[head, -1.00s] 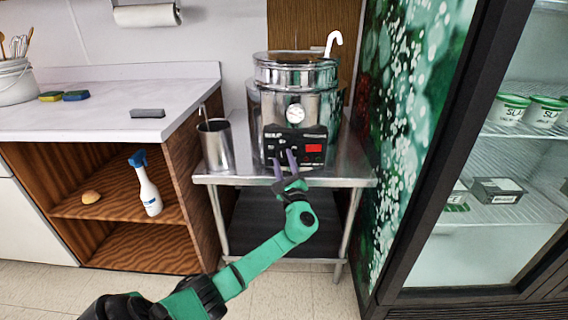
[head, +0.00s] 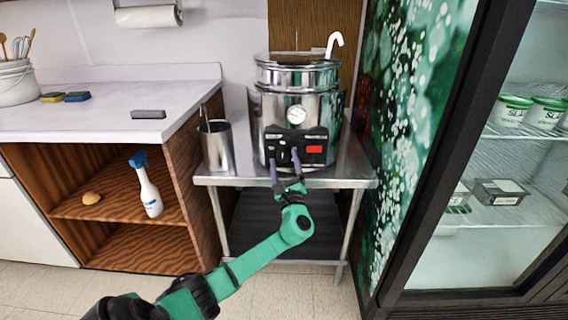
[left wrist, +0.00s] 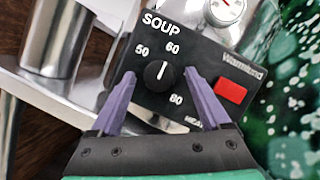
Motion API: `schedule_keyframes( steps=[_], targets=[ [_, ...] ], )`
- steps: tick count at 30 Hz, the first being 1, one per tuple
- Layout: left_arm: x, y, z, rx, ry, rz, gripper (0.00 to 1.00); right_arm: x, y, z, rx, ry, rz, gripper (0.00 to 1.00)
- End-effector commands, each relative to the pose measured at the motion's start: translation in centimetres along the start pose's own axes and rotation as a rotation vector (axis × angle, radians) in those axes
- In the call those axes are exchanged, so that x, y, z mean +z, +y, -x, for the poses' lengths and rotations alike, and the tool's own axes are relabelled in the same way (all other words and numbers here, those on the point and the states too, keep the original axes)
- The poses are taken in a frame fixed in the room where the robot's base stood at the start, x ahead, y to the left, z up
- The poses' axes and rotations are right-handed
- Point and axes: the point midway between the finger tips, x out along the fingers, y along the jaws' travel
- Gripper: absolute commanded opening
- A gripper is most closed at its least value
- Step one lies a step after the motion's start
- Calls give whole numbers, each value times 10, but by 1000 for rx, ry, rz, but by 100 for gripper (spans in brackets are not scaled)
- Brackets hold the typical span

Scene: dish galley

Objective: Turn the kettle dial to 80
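The steel soup kettle (head: 297,108) stands on a steel table, with a black control panel low on its front. In the left wrist view the black kettle dial (left wrist: 157,74) sits on that panel, marked 50, 60 and 80. Its white pointer line points up, toward the 60. My left gripper (head: 284,156) is in front of the panel. In the left wrist view its two purple fingers (left wrist: 159,77) are open, one on each side of the dial. I cannot tell whether they touch it. My right gripper is out of view.
A red display (left wrist: 231,91) is right of the dial, and a round gauge (head: 296,115) is above the panel. A steel cup (head: 216,147) stands left of the kettle on the steel table (head: 350,172). A glass-door fridge (head: 400,250) stands to the right.

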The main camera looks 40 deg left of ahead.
Motion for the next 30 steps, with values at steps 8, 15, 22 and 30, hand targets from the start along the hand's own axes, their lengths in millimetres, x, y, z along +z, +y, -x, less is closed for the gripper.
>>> schedule_keyframes(
  steps=[8, 15, 22, 30],
  targets=[
    [-1, 1, 1, 1, 2, -1, 79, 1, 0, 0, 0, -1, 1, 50],
    [-2, 1, 33, 0, 6, 1, 79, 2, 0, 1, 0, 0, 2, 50],
    [-3, 1, 103, 0, 6, 1, 79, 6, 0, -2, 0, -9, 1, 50],
    [-1, 0, 145, 1, 1, -1, 79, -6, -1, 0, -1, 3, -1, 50]
  ],
)
